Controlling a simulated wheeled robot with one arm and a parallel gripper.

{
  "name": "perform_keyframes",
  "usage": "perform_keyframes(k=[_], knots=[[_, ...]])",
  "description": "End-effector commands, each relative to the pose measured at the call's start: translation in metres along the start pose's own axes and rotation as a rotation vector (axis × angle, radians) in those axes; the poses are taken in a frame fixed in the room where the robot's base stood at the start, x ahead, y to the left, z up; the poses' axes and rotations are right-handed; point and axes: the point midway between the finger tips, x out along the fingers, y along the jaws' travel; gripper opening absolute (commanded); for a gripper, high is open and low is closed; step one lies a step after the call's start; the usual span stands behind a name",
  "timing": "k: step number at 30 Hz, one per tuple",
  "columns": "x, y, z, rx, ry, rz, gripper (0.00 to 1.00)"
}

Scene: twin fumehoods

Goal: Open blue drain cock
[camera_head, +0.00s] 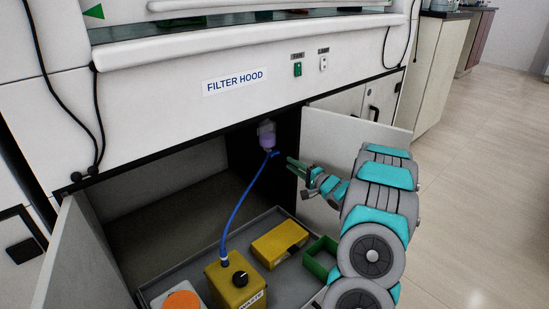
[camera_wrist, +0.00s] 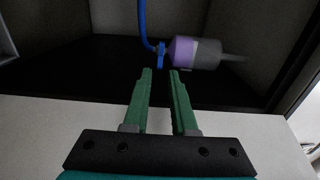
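The blue drain cock (camera_wrist: 161,54) sits at the end of a small purple and grey vessel (camera_wrist: 195,53), where a blue tube joins it. In the head view the cock (camera_head: 274,154) is a small blue spot below the hanging vessel (camera_head: 267,134). My gripper (camera_wrist: 160,72) has two green fingers, apart, with nothing between them. In the wrist view the cock lies just beyond the fingertips, roughly centred on the gap. In the head view my gripper (camera_head: 290,164) is just right of the cock. Contact cannot be made out.
The blue tube (camera_head: 237,205) runs down to a yellow waste can (camera_head: 236,283) in a grey tray (camera_head: 184,267). A yellow box (camera_head: 279,243) and a green bin (camera_head: 320,258) stand there too. Open cabinet doors flank the space, left (camera_head: 82,262) and right (camera_head: 345,135).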

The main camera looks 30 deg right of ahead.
Motion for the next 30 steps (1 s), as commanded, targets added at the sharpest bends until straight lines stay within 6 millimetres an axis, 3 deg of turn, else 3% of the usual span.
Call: perform_keyframes(k=[16,28,30], knots=[[0.068,0.001,0.001,0.000,-0.003,0.000,0.25],[0.077,0.000,0.001,0.002,-0.001,-0.001,0.25],[0.077,0.000,0.001,0.001,-0.001,-0.001,0.18]])
